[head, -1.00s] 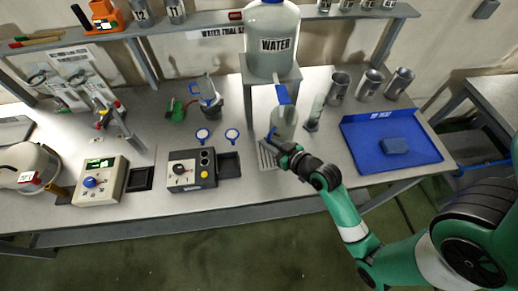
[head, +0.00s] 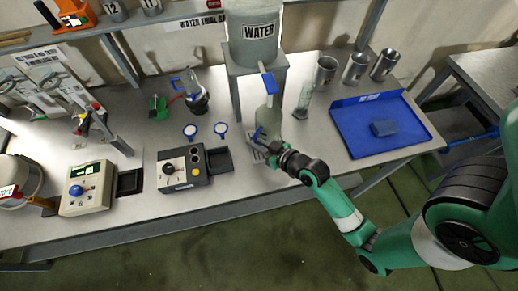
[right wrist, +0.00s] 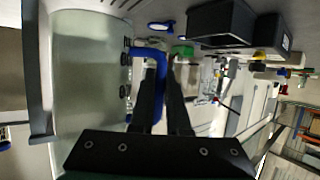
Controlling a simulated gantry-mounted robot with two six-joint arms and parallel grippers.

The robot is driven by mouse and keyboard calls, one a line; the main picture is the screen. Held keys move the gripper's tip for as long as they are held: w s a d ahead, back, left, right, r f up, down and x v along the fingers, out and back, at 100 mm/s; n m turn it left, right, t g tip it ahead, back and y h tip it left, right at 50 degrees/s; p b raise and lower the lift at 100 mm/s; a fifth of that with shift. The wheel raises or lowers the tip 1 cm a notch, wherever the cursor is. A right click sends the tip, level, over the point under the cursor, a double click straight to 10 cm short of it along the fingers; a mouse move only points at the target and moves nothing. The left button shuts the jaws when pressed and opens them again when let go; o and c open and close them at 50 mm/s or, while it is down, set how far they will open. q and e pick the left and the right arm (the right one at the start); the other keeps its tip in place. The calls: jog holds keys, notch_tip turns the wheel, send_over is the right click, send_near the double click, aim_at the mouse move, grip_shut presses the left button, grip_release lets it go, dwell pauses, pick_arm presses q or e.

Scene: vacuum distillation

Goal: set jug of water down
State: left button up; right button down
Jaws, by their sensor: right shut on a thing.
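In the right wrist view, the gripper's two dark fingers (right wrist: 164,100) are closed around a blue handle (right wrist: 158,60), with the jug's pale body (right wrist: 90,75) filling the left. My left gripper is not in view.
The WATER tank (head: 253,45) stands on a grey stand (head: 238,92) close behind. Steel beakers (head: 355,69) and a blue tray (head: 350,120) are to the right. A control box (head: 183,177) is to the left.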

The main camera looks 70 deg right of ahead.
jog(key=shift+f+b, duration=0.85)
jog(key=shift+f, duration=1.6)
jog(key=c, duration=0.9)
grip_release()
jog(key=shift+r, duration=0.3)
jog(key=p+v, duration=0.1)
jog(key=v, duration=1.1)
jog(key=shift+f, duration=0.2)
jog(key=shift+w, duration=0.1)
